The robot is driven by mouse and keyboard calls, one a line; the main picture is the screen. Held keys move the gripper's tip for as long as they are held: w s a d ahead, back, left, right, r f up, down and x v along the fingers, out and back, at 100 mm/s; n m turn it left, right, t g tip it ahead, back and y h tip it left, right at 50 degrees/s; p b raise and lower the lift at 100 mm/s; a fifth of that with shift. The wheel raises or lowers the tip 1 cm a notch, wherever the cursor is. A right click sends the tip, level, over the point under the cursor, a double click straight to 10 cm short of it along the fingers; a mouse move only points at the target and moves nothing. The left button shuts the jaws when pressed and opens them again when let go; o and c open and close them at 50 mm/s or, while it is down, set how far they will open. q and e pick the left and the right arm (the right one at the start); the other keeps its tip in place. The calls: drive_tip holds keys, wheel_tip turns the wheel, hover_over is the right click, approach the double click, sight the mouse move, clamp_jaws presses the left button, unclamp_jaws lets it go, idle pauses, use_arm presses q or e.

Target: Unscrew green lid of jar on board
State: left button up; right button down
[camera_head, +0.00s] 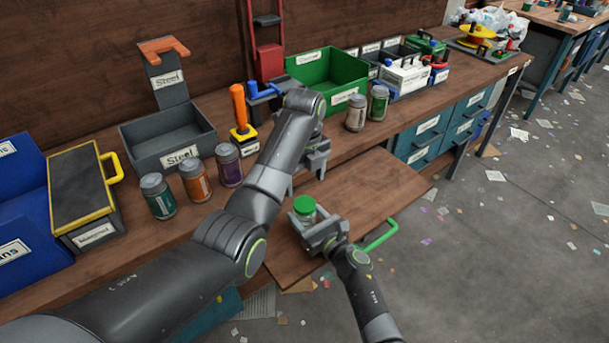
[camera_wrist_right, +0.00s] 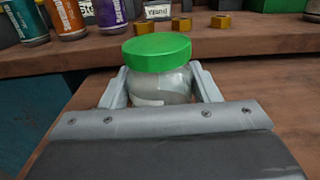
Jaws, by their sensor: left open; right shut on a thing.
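The jar (camera_wrist_right: 158,84) stands upright on the wooden board (camera_head: 384,188). It is clear, with pale contents and a green lid (camera_head: 304,204) on top; the lid also shows in the right wrist view (camera_wrist_right: 157,52). My right gripper (camera_head: 318,222) is shut on the jar's body, with one finger on each side below the lid. My left gripper (camera_head: 311,168) is open and empty, behind and above the jar, apart from the lid. Part of the jar's body is hidden by my right gripper.
A green handle (camera_head: 380,236) is at the board's right side. Behind on the bench stand several spice jars, a grey steel bin (camera_head: 166,140), a green bin (camera_head: 330,72) and a yellow-edged box (camera_head: 82,190). The board's right part is clear.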

sight(304, 203)
use_arm(q)
wheel_tip(304, 203, down, 7)
drive_tip(key=shift+f, duration=0.15)
idle(0.4)
drive_tip(key=c, duration=1.1)
